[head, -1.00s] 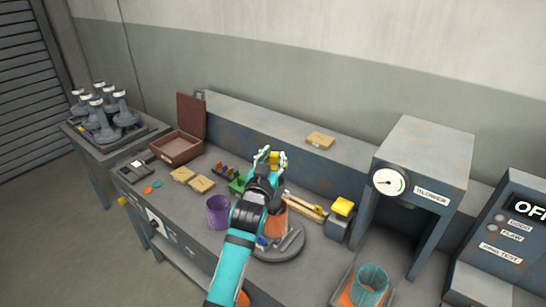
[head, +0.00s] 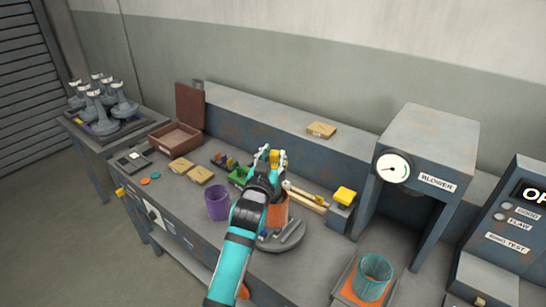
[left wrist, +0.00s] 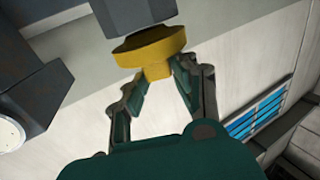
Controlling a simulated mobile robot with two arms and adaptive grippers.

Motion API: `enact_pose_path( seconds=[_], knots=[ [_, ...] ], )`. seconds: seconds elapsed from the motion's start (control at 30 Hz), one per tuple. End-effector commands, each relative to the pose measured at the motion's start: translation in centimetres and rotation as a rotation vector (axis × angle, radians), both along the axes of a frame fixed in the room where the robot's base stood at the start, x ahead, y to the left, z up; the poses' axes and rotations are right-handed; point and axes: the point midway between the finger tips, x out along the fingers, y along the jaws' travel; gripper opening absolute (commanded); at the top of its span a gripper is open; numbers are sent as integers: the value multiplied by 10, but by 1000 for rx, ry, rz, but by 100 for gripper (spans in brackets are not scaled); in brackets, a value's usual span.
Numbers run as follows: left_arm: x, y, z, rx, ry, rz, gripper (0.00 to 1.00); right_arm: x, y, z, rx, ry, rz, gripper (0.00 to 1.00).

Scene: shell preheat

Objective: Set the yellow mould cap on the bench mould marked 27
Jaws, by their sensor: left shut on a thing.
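My left gripper (head: 271,158) is shut on a yellow cap (head: 275,157) above the bench. In the left wrist view the fingers (left wrist: 160,85) close on the narrow stem of the yellow cap (left wrist: 152,50), its wide disc away from the palm. A grey round-edged body (left wrist: 135,14) shows right beyond the disc; I cannot tell whether they touch. Several grey moulds (head: 101,104) with pale labels stand on the side table at the left. No number 27 is readable, so I cannot tell which mould bears it. My right gripper is not in view.
The bench holds a purple cup (head: 217,203), an orange pot (head: 278,214) by a grey round plate (head: 287,239), a brown open box (head: 176,139) and a yellow-topped grey block (head: 341,212). The blower (head: 425,150) stands at the right, near a teal glass-like cup (head: 372,277).

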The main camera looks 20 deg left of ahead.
Motion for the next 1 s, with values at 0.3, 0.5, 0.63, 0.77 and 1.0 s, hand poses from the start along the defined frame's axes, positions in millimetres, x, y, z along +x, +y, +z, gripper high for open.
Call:
enact_pose_path(
  seconds=[0.3, 0.5, 0.63, 0.77, 1.0],
  knots=[
    [0, 0, 0, 0, 0, 0, 0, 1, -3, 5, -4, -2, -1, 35],
    [0, 0, 0, 0, -1, 0, 0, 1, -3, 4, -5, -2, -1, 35],
    [0, 0, 0, 0, -1, 0, 0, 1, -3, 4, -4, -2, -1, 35],
    [0, 0, 0, 0, -1, 0, 0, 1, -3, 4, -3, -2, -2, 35],
    [0, 0, 1, 0, 0, 0, 0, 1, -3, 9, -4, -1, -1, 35]
  ],
)
